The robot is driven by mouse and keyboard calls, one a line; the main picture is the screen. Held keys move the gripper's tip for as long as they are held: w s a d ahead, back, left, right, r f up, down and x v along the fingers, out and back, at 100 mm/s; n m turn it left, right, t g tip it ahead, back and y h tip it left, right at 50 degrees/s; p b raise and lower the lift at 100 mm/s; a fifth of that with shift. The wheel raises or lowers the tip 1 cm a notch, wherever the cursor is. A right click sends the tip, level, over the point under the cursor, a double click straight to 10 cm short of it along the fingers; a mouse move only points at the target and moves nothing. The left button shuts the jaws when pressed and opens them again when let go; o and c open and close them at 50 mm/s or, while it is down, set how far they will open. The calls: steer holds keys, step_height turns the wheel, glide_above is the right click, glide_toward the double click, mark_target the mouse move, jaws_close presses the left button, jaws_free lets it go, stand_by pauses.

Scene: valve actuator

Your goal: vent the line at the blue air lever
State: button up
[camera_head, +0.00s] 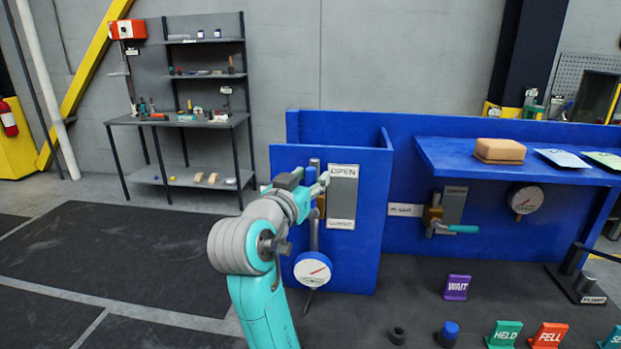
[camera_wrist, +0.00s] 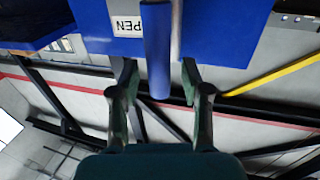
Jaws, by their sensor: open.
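The blue air lever (camera_wrist: 158,55) shows in the wrist view as a blue rod running down from the top edge, beside a grey pipe. My gripper (camera_wrist: 159,78) is open, with one finger on each side of the rod's near end in the picture; I cannot tell whether they touch it. In the head view my gripper (camera_head: 319,184) is at the blue panel (camera_head: 362,262), left of the plate (camera_head: 343,196) marked OPEN at its top, and I cannot make out the lever there. A round gauge (camera_head: 313,269) is below my gripper.
A second valve with a teal handle (camera_head: 463,229) and another gauge (camera_head: 525,199) are to the right. A blue shelf (camera_head: 440,158) holds a tan block (camera_head: 499,150). Purple WAIT (camera_head: 457,287), green HELD (camera_head: 503,334) and red FELL (camera_head: 548,335) signs stand at the lower right.

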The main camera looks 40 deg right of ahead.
steer(key=shift+w+d, duration=0.1)
steer(key=shift+d, duration=0.3)
steer(key=shift+c, duration=0.2)
jaws_close()
